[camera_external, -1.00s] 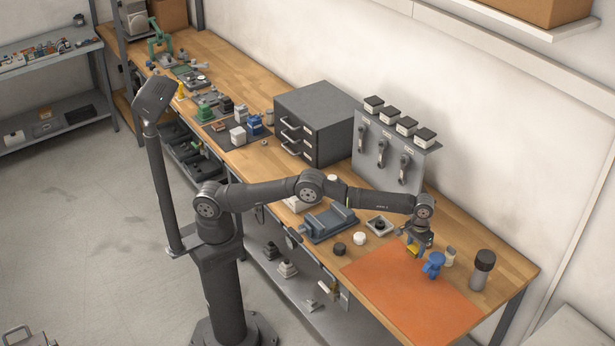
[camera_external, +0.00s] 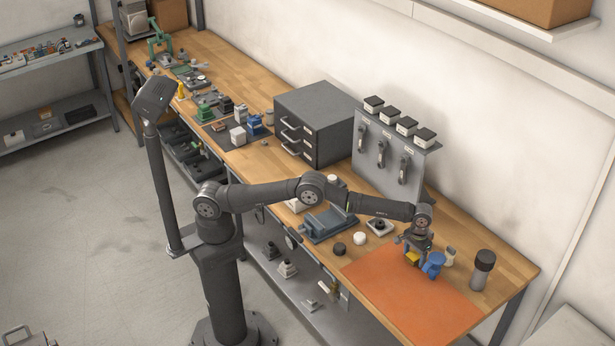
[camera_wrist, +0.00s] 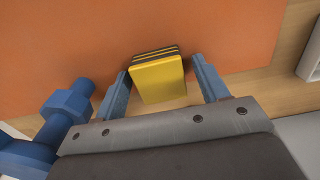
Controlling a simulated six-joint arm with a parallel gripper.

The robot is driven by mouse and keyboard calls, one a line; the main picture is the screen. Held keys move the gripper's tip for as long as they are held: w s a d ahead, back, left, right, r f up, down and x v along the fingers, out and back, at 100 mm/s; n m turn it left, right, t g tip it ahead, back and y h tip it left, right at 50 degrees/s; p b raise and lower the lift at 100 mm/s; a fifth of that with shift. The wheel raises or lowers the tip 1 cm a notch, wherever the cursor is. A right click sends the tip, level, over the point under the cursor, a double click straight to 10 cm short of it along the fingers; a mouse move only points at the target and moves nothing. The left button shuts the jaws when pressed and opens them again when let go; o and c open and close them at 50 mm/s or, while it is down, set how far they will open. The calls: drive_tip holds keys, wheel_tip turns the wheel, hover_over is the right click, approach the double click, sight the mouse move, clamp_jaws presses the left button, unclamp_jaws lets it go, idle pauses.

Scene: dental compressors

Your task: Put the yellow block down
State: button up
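The yellow block (camera_external: 412,259) is at the back edge of the orange mat (camera_external: 410,290), beside a blue part. In the wrist view the block (camera_wrist: 158,80) has dark stripes along one end and sits between my two blue-grey fingers. My gripper (camera_wrist: 162,78) is open around it, with a narrow gap on each side. In the external view my gripper (camera_external: 416,252) is low over the mat's back edge. The block appears to rest on the surface, but its underside is hidden.
A blue part (camera_external: 433,265) stands right beside my gripper and shows at the left of the wrist view (camera_wrist: 68,105). A dark-topped cylinder (camera_external: 482,270) and a small jar (camera_external: 450,257) stand to the right. A blue-grey vise (camera_external: 328,223) lies left. The mat's front is clear.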

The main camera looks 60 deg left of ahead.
sight(411, 258)
wheel_tip(411, 258, up, 8)
drive_tip(key=shift+f, duration=0.1)
idle(0.5)
wheel_tip(411, 258, down, 8)
drive_tip(key=shift+r, duration=0.1)
drive_tip(key=r, duration=0.2)
drive_tip(key=s+r, duration=0.1)
drive_tip(key=r, duration=0.2)
drive_tip(key=shift+d, duration=0.15)
drive_tip(key=shift+s+d+r, duration=0.15)
drive_tip(key=shift+s+r, duration=0.25)
drive_tip(key=shift+s, duration=0.3)
